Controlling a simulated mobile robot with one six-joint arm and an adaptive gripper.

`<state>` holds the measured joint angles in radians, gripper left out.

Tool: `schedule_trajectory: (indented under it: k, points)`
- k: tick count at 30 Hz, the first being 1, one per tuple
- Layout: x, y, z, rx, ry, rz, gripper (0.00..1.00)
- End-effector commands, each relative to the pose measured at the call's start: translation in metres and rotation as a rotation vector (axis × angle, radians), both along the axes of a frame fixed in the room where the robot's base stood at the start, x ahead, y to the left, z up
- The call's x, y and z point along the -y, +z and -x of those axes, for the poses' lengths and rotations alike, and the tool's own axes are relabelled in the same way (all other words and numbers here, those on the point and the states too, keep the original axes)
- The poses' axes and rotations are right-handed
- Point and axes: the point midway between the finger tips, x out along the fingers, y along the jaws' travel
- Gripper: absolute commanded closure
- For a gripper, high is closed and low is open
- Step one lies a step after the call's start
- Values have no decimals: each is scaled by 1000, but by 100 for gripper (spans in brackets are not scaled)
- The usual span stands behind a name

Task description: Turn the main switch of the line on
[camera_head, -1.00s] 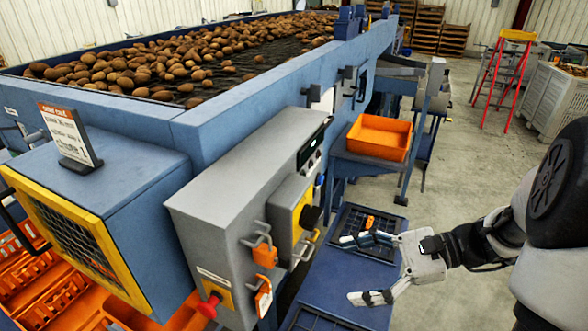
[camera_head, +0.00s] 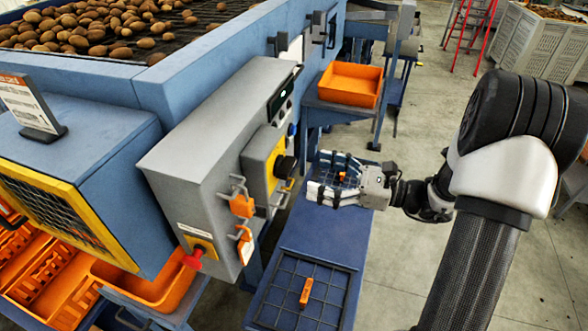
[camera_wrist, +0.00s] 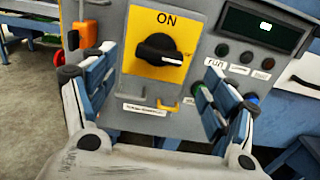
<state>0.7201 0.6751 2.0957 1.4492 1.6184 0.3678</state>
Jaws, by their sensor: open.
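The main switch is a black rotary knob (camera_wrist: 158,50) on a yellow plate (camera_wrist: 187,18) marked ON, on the front of the grey control cabinet. Its white pointer mark faces right in the wrist view. In the head view the knob (camera_head: 286,168) sticks out from the right side of the cabinet (camera_head: 205,150). My gripper (camera_head: 318,178) is open and empty, its fingers pointing at the panel from the right. In the wrist view my fingers (camera_wrist: 142,70) stand to either side of the knob, apart from it.
Orange padlocks (camera_head: 242,205) hang on hasps beside the switch, above a red stop button (camera_head: 192,259). Buttons and a dark display (camera_wrist: 262,28) sit right of the switch in the wrist view. A blue bench (camera_head: 325,240) lies below; an orange tray (camera_head: 350,85) stands behind.

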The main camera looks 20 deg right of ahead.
Motion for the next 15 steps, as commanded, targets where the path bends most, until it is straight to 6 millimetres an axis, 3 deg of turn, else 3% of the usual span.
schedule_trajectory:
  k: [6, 15]
  points:
    - [-37, 0, -23, 0, 5, 0, 22]
    - [-57, 0, -37, 0, 2, 0, 22]
